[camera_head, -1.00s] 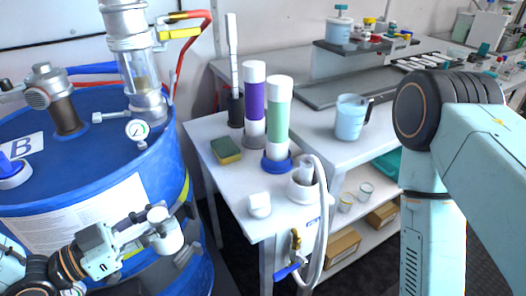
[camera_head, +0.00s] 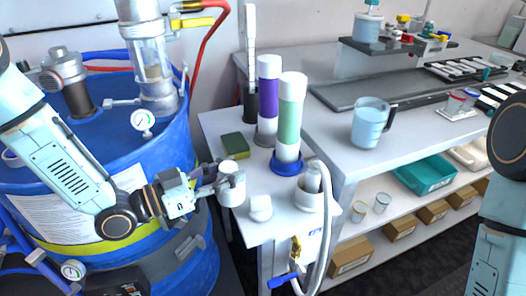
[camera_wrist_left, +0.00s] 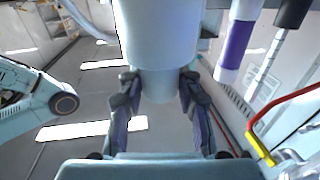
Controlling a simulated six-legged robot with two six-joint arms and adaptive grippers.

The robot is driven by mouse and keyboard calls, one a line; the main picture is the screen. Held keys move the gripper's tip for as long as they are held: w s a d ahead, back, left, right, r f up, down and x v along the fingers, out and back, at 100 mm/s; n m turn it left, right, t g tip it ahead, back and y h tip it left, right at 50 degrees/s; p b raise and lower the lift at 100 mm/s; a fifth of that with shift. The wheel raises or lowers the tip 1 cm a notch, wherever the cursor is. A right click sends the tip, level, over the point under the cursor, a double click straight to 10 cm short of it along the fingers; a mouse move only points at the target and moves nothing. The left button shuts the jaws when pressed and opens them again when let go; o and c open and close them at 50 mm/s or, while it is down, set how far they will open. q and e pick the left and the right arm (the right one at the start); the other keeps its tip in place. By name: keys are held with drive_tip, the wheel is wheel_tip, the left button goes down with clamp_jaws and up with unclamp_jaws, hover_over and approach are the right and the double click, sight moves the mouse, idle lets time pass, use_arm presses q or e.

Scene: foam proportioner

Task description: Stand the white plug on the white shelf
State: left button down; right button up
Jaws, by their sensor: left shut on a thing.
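The white plug (camera_head: 233,191) is a short white cylinder with a narrower top. My left gripper (camera_head: 222,182) is shut on it from the left. The plug is upright and overlaps the left edge of the white shelf (camera_head: 287,222) in the head view; whether it touches the shelf I cannot tell. In the left wrist view the white body of the plug (camera_wrist_left: 160,80) fills the space between the two dark fingers (camera_wrist_left: 160,95). My right gripper is out of view; only part of my right arm shows at the right edge.
The blue drum (camera_head: 170,160) is to the left.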

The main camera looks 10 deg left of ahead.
use_arm(q)
drive_tip(key=shift+w+d+r+n+t+y, duration=0.15)
drive_tip(key=shift+w+d+r+t+y, duration=0.15)
drive_tip(key=shift+w, duration=0.25)
drive_tip(key=shift+w+d+r+n+t+y, duration=0.2)
drive_tip(key=shift+w+d+r, duration=0.1)
drive_tip(key=shift+w, duration=0.25)
drive_tip(key=w+r+n+t+y+b, duration=0.25)
drive_tip(key=w+r+n+y, duration=0.2)
drive_tip(key=w, duration=0.25)
drive_tip(key=shift+t+y, duration=0.35)
drive_tip(key=shift+t, duration=0.1)
drive_tip(key=f, duration=0.3)
drive_tip(key=f+b, duration=0.1)
drive_tip(key=f, duration=0.2)
drive_tip(key=a+f, duration=0.1)
drive_tip(key=f, duration=0.1)
drive_tip(key=shift+f+b, duration=0.4)
drive_tip(key=shift+w+f, duration=0.15)
drive_tip(key=shift+f, duration=0.1)
drive_tip(key=shift+w, duration=0.1)
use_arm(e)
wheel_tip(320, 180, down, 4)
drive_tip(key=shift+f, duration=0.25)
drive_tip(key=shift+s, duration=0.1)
